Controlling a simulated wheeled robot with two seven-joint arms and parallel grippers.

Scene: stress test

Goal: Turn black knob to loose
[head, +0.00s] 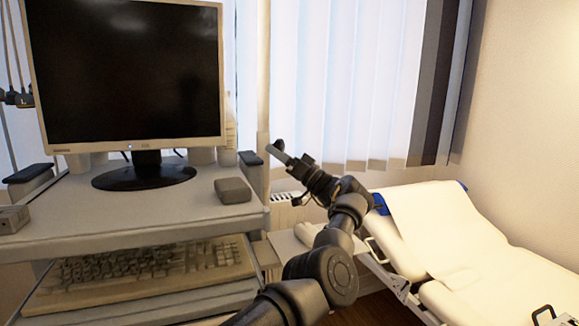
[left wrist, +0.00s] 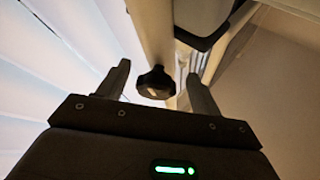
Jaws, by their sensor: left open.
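The black knob (left wrist: 156,83) sits on a pale upright post (left wrist: 154,30) in the left wrist view. It shows between the two fingers of my left gripper (left wrist: 158,69), a little beyond them, with a gap on each side. The fingers are open and hold nothing. In the head view my left gripper (head: 286,158) is beside the pale post (head: 263,90), right of the monitor cart. I cannot clearly tell the knob from the dark fingertip there. My right gripper is not in view.
A monitor (head: 130,70) and a small grey box (head: 233,190) stand on the cart shelf (head: 150,222), above a keyboard (head: 150,272). White blinds (head: 340,80) hang behind the gripper. A treatment bed (head: 440,225) stands at the right.

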